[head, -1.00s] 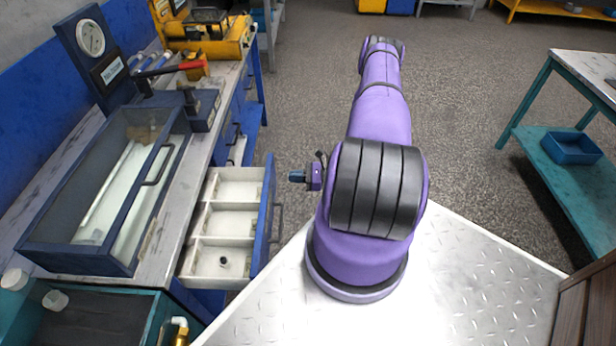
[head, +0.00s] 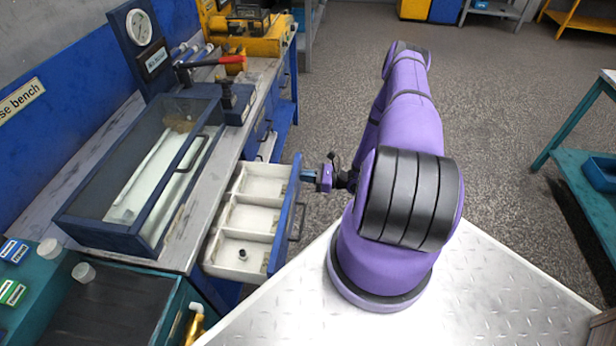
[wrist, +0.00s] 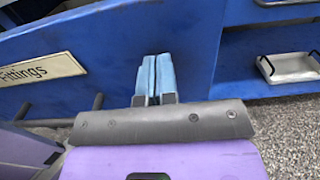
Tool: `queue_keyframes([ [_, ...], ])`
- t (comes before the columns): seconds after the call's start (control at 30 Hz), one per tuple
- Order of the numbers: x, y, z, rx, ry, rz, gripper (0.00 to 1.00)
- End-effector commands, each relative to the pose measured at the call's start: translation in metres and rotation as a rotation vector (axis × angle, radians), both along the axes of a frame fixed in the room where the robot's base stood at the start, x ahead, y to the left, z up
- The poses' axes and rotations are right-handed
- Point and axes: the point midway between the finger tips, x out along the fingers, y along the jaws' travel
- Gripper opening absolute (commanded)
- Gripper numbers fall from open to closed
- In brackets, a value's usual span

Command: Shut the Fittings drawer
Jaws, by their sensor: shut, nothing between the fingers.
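The Fittings drawer stands open below the bench at the left in the head view. Its pale interior (head: 252,217) has three compartments, with a small dark piece in the nearest one. Its blue front (head: 283,218) carries a bar handle (head: 298,222). In the wrist view, the "Fittings" label (wrist: 40,70) is on the blue front, left of my fingers. My gripper (head: 307,175) is shut and empty, at the far end of the drawer front, beyond the handle. Its blue fingertips (wrist: 155,62) point at the front in the wrist view; I cannot tell whether they touch.
A glazed case (head: 150,185), a gauge stand (head: 139,40) and a red-handled tool (head: 215,62) sit on the bench top. A teal bin (head: 170,310) is at the near left. The floor (head: 490,100) beyond my arm is clear.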

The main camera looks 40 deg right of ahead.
Motion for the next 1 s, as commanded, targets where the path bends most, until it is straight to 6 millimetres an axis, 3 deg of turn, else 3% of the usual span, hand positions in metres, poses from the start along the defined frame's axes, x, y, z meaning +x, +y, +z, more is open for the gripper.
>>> queue_keyframes([
  [0.27, 0.038, 0.031, 0.000, 0.001, -0.002, 0.003, 0.00],
  [0.7, 0.126, 0.099, 0.000, 0.000, -0.002, 0.003, 0.00],
  [1.0, 0.163, 0.128, 0.000, 0.001, -0.001, 0.001, 0.00],
])
